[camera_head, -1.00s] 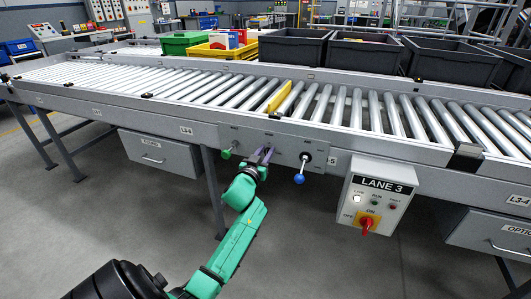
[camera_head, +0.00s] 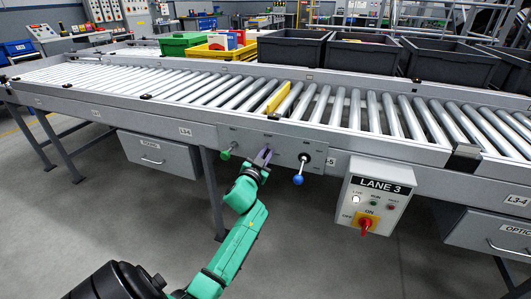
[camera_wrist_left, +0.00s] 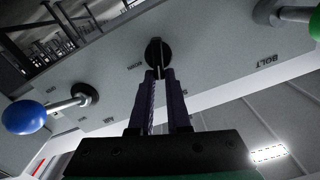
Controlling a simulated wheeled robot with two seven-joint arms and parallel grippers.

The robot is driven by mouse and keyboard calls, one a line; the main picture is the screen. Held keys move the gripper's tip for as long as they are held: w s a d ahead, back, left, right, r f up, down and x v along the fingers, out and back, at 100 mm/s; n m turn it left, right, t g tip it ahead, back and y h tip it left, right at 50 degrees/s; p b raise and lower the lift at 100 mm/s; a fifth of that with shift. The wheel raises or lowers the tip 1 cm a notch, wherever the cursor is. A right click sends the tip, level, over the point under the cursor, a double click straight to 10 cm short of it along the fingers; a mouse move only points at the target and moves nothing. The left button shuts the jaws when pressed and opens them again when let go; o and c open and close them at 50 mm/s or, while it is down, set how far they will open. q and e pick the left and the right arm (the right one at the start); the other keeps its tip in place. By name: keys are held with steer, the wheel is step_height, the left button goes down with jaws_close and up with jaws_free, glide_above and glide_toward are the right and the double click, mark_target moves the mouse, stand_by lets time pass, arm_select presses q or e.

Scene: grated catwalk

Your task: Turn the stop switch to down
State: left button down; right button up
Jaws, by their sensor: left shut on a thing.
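A dark round switch (camera_wrist_left: 155,50) with a narrow handle sits on the grey panel (camera_wrist_left: 215,68) in the left wrist view. It is probably the stop switch, but its lettering is too small to read. My left gripper (camera_wrist_left: 160,75) is shut on its handle with purple fingers. In the head view my left gripper (camera_head: 262,157) reaches up to the middle of the panel, between the green-knobbed lever (camera_head: 226,153) and the blue-knobbed lever (camera_head: 299,179), and mostly hides the switch. My right gripper is out of view.
The levers stick out on both sides of my gripper; the green one is beside the label BOLT. The LANE 3 box (camera_head: 373,195) with a red knob (camera_head: 365,231) hangs to the right. The roller conveyor (camera_head: 330,105) lies above. Floor in front is clear.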

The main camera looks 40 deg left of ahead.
arm_select(q)
steer(key=shift+w+d+f+m+b, duration=0.15)
steer(key=shift+f+m+b, duration=0.3)
steer(key=shift+m, duration=1.9)
steer(key=shift+d+f+m+b, duration=0.25)
steer(key=shift+f+m+b, duration=0.2)
steer(key=shift+m, duration=1.85)
steer(key=shift+w+d+f+m+b, duration=0.15)
steer(key=shift+f+m+b, duration=0.3)
steer(key=shift+m, duration=1.9)
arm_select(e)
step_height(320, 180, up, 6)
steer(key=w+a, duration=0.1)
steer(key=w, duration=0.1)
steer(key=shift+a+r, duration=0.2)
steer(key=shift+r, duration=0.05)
arm_select(q)
steer(key=shift+s, duration=0.1)
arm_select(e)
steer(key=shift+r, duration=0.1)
arm_select(q)
steer(key=c, duration=0.9)
jaws_free()
steer(key=shift+a+r, duration=0.1)
